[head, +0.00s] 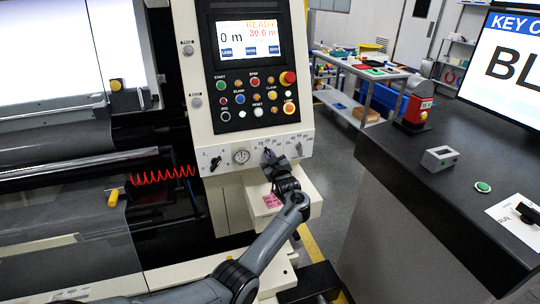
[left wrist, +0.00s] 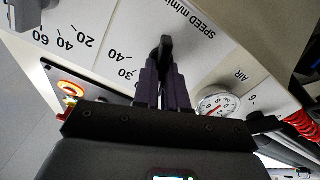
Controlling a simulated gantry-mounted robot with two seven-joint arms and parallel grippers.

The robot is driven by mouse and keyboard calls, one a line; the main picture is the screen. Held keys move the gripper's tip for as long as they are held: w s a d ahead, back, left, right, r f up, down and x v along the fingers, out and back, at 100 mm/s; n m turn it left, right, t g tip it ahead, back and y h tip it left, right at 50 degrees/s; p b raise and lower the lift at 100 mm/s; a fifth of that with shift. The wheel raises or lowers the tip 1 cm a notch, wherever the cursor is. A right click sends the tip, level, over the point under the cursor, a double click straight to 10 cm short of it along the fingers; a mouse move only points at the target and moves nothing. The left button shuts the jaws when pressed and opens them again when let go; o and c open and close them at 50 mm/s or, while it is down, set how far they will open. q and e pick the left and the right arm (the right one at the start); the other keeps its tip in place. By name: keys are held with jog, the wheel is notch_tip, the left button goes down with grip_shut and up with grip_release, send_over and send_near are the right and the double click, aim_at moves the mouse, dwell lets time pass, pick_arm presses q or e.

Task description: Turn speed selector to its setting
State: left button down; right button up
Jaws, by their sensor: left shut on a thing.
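The speed selector (left wrist: 166,46) is a black knob on the pale panel, beside the printed "SPEED m/min" label in the left wrist view. My left gripper (left wrist: 165,85) is shut on it, with a dark purple finger on each side. Numbers 30 and 40 show beside the knob; the rest of its scale is partly hidden. In the head view my left gripper (head: 268,155) reaches the lower strip of the machine panel and hides most of the knob. The exact setting cannot be read. My right gripper is not in view.
A round gauge (head: 241,156) and another knob (head: 215,163) are to the left. Buttons and a lit screen (head: 247,38) are above. A dark counter (head: 430,190) stands at right.

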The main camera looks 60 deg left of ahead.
pick_arm(q)
jog(key=shift+m+p, duration=1.4)
jog(key=shift+m, duration=0.7)
jog(key=shift+w, duration=0.1)
jog(key=c, duration=1.2)
grip_release()
jog(key=shift+d, duration=0.15)
